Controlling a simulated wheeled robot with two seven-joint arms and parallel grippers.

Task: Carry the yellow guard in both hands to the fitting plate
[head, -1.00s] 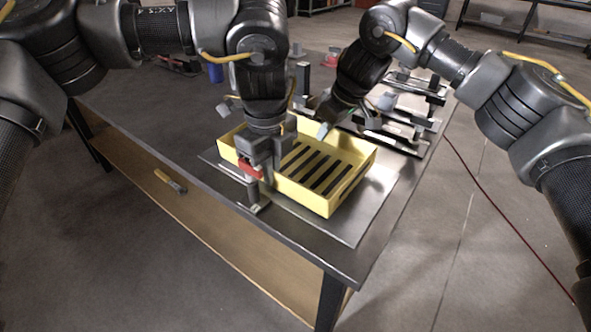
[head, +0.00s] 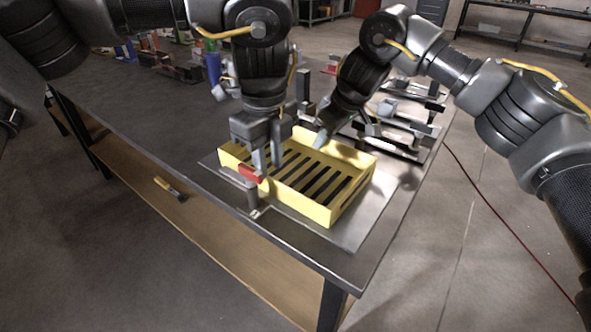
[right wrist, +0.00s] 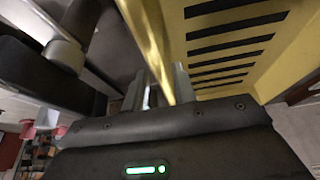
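The yellow guard (head: 338,210) is a shallow slotted box lying on a bright metal plate (head: 378,205) at the table's corner; I cannot tell whether this is the fitting plate. My left gripper (head: 267,160) points down at the guard's left end, its fingers apart. Whether they straddle the wall or hang inside is unclear. My right gripper (head: 323,138) is at the guard's far wall. In the right wrist view, the guard (right wrist: 218,65) fills the upper right, and the right gripper's fingers (right wrist: 162,88) stand apart on either side of its wall.
A red-handled clamp (head: 250,173) stands at the plate's near edge, close to my left gripper. Dark bars and fittings (head: 395,135) crowd the table behind the guard. A blue item (head: 213,68) stands further back. The table's left part (head: 150,105) is mostly clear.

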